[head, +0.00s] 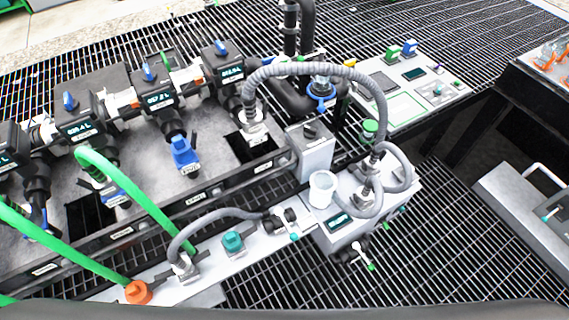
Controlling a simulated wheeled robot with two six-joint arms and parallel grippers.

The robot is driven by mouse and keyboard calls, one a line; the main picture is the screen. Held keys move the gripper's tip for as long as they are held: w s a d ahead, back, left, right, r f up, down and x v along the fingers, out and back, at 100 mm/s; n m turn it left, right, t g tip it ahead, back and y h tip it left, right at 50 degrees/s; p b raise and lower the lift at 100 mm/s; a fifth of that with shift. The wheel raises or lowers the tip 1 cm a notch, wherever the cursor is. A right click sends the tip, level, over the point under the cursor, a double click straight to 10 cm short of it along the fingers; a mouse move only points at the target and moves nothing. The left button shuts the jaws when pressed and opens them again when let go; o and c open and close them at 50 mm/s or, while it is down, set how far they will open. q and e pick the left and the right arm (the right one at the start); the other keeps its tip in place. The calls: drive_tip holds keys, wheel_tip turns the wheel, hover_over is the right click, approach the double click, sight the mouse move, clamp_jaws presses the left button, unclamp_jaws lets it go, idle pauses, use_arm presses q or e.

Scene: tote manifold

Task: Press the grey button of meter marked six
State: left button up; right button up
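Several black meters with lit displays stand in a row on the grey manifold (155,180). One meter (222,62) is at the right end, one (158,90) is left of it, one (80,122) is further left, and one (10,150) is cut by the left edge. Each of the three fuller ones carries a blue knob on top. Small labels sit on the front rail, too small to read, so I cannot tell which meter is marked six. I cannot make out a grey button on any of them. Neither gripper is in view.
Green hoses (125,195) and an arching grey hose (325,70) cross in front of the row. A grey pump box (345,228) with a white cup (322,187) stands front right. A control panel (418,85) is at the back right. Open grating (450,265) lies around.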

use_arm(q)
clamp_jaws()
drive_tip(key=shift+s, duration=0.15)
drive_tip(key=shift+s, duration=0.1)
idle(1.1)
